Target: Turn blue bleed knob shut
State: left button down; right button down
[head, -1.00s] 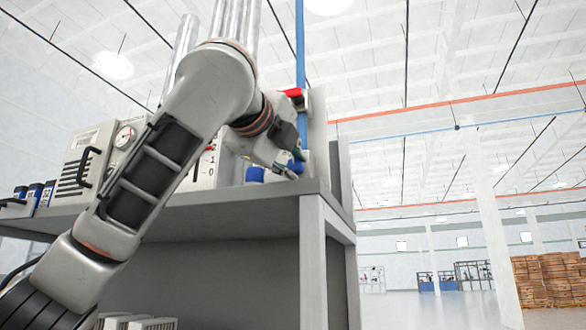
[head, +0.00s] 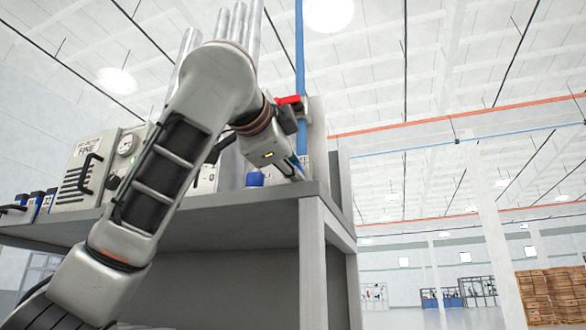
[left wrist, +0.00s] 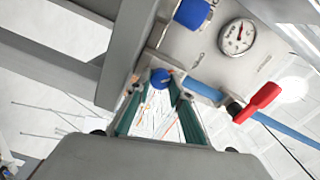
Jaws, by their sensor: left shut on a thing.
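The small blue bleed knob (left wrist: 159,78) sits between my left gripper's green-sided fingertips in the left wrist view, at the lower end of the blue pipe line. My left gripper (left wrist: 160,84) is shut on it. In the head view the left gripper (head: 296,168) points down and right at the fitting above the table edge, and its fingers hide the small knob there. A larger blue knob (left wrist: 193,13) is apart from the fingers on the grey panel; it also shows in the head view (head: 255,178). My right gripper is not in view.
A red lever (left wrist: 258,102) is on the blue pipe (left wrist: 207,91), near the fingers. A round gauge (left wrist: 237,36) is on the grey panel. The grey table (head: 255,196) holds a machine box (head: 82,170) at the left. Open floor lies at the right.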

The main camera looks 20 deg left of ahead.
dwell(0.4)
pick_arm(q)
jog(key=c, duration=1.8)
grip_release()
